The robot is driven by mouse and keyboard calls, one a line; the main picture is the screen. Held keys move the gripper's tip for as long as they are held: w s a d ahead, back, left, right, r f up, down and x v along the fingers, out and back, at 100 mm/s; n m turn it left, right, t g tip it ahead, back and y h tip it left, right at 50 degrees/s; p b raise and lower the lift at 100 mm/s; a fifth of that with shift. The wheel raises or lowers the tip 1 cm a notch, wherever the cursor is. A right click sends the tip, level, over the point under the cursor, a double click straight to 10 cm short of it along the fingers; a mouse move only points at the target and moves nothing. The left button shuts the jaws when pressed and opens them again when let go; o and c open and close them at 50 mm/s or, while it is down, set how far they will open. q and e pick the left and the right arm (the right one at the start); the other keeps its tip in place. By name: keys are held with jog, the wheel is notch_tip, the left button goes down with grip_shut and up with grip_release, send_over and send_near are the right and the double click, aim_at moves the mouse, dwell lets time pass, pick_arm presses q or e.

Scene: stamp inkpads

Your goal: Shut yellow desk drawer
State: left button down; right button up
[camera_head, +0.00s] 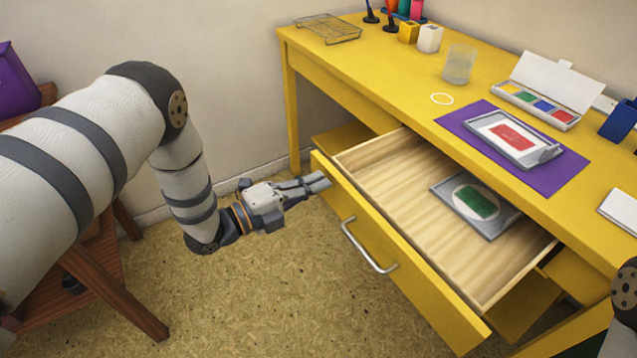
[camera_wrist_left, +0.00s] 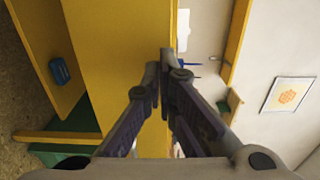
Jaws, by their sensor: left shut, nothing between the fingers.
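The yellow desk (camera_head: 335,75) has its wide drawer (camera_head: 420,290) pulled well out. The drawer front is yellow with a silver bar handle (camera_head: 370,248). Its pale wooden inside holds a grey stamp inkpad with a green pad (camera_head: 477,202). My left gripper (camera_head: 318,182) is shut and empty, with its fingertips at the left end of the drawer front. I cannot tell whether they touch it. In the left wrist view the closed fingers (camera_wrist_left: 165,72) point at a yellow surface. My right gripper is out of view.
On the desktop are a purple mat (camera_head: 545,182) with a red inkpad (camera_head: 512,135), a clear cup (camera_head: 459,64), a colour inkpad box (camera_head: 540,105) and a wire tray (camera_head: 327,29). A wooden stand (camera_head: 105,285) is at left. The floor before the drawer is clear.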

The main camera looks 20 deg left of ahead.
pick_arm(q)
jog(key=shift+w+d, duration=0.25)
jog(key=shift+w, duration=0.05)
